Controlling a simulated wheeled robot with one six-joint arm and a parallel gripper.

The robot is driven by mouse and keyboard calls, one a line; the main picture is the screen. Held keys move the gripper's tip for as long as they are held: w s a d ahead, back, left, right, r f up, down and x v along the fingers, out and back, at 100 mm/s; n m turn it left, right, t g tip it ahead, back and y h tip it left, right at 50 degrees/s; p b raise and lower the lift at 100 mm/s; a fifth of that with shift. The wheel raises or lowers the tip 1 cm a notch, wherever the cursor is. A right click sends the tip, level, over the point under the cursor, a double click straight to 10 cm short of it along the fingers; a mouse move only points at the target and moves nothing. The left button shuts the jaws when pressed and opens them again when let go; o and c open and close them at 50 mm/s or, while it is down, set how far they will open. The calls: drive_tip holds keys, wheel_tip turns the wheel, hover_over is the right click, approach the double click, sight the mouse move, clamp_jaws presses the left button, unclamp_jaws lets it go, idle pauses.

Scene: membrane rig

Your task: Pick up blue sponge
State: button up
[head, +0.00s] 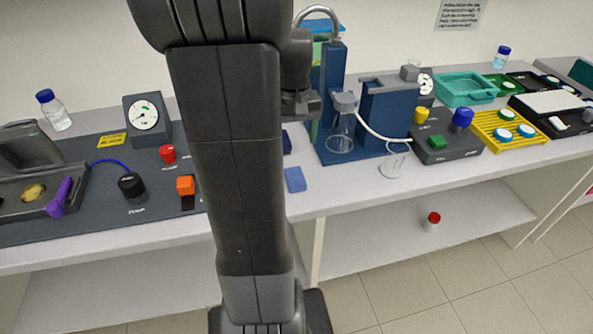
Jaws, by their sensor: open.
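The blue sponge (295,180) is a small light-blue block lying flat near the front of the white bench (340,196), just right of my arm in the head view. My gripper (302,104) shows partly beside my arm, above and behind the sponge and apart from it. It is open, and I see nothing held in it. My arm hides part of the gripper and the bench behind it.
A blue stand (330,105) with a glass funnel (341,128) stands behind and right of the sponge. A clear beaker (393,160) is further right. A dark control panel (110,205) with knobs lies left of my arm. A red-capped jar (432,222) sits on the lower shelf.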

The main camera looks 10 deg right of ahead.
hover_over(295, 175)
wheel_tip(295, 175, down, 7)
drive_tip(key=shift+w+r, duration=0.1)
drive_tip(key=shift+w, duration=0.05)
drive_tip(key=shift+s+f+p, duration=0.15)
drive_tip(key=shift+f+p, duration=0.05)
drive_tip(key=shift+f, duration=1.2)
drive_tip(key=shift+s+f+p, duration=0.1)
drive_tip(key=shift+f+p, duration=0.1)
drive_tip(key=shift+f, duration=1.2)
drive_tip(key=c, duration=1.1)
